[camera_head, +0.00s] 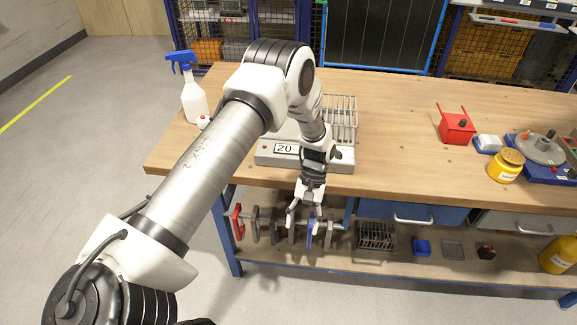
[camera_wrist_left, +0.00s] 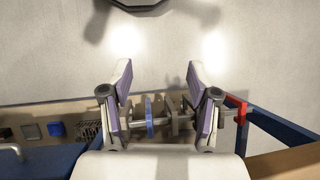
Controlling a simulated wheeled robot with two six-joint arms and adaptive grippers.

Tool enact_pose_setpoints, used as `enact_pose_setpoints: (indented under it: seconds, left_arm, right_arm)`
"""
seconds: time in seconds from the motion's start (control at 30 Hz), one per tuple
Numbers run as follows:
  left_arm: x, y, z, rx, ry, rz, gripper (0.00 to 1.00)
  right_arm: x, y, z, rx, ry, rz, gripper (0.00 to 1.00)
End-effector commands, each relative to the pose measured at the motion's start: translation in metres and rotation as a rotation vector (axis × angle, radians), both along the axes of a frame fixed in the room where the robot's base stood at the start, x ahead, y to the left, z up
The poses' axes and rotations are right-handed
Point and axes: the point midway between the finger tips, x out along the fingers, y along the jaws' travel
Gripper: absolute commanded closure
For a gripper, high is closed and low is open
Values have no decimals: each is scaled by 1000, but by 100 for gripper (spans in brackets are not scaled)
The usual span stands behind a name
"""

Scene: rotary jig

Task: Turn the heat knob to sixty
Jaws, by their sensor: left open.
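A grey device (camera_head: 265,156) with a display reading 20 sits on the workbench near its front edge, partly behind my left arm. I cannot make out the heat knob; my arm and wrist cover part of the device. My left gripper (camera_head: 303,216) hangs in front of the bench edge, below the device, with its fingers pointing down. Its two fingers are apart and empty, as the left wrist view (camera_wrist_left: 158,85) also shows. My right gripper is not in view.
A metal rack (camera_head: 343,113) stands behind the device. A spray bottle (camera_head: 194,101) stands at the bench's left end. A red box (camera_head: 456,128) and a yellow jar (camera_head: 506,166) are on the right. Clamps hang on a rail (camera_wrist_left: 170,122) under the bench, near my gripper.

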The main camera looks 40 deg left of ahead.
Motion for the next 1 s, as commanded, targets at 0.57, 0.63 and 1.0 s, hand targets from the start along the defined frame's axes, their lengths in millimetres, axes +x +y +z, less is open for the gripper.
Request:
enact_pose_setpoints:
  seconds: [0.57, 0.63, 1.0]
  left_arm:
    - [-75, -26, -89, 1, 8, -79, 40]
    - [-78, -27, -91, 2, 8, -83, 40]
    - [-79, -27, -92, 2, 7, -84, 40]
  right_arm:
    - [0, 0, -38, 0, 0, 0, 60]
    - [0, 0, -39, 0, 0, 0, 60]
    - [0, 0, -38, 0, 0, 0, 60]
